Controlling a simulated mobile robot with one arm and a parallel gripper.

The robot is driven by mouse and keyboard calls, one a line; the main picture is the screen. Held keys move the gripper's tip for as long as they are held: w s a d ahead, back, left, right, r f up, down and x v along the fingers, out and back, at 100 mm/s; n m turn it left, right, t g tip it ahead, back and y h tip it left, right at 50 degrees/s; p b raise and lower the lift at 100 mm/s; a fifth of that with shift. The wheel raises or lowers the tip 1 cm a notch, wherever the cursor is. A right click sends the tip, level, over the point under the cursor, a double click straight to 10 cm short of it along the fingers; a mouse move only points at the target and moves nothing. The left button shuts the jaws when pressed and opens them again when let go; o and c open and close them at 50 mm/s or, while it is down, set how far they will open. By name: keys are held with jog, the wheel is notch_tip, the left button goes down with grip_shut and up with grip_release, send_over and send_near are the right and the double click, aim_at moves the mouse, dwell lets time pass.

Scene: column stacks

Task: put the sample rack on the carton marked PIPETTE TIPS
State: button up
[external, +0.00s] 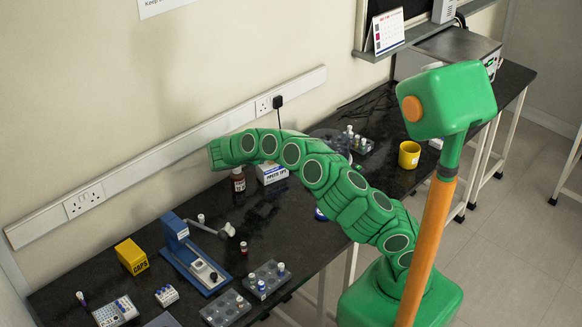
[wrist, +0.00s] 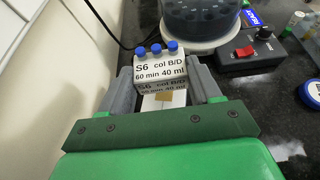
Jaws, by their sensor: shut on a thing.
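The sample rack (wrist: 160,68) is a white block labelled "S6 col B/D 60 min 40 ml", with blue-capped vials on top. My gripper (wrist: 161,76) is shut on it, one grey finger on each side. Below the rack in the wrist view is a white box top with brown tape (wrist: 163,98), apparently the carton. In the external view the white carton marked PIPETTE TIPS (external: 271,174) stands on the black bench under my arm. My gripper and the rack are hidden behind my arm there. I cannot tell whether the rack touches the carton.
A brown bottle (external: 238,180) stands left of the carton. Beyond the rack is a round device (wrist: 200,20) with a control box with a red switch (wrist: 250,52). The wall is close on the left. A blue stand (external: 190,250) and racks are nearer the bench's left end.

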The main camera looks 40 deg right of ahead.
aim_at(267, 165)
jog(key=shift+w+f, duration=0.1)
jog(key=shift+f, duration=1.6)
jog(key=o, duration=1.1)
jog(key=shift+f, duration=0.1)
jog(key=shift+c, duration=0.2)
jog(key=v, duration=1.2)
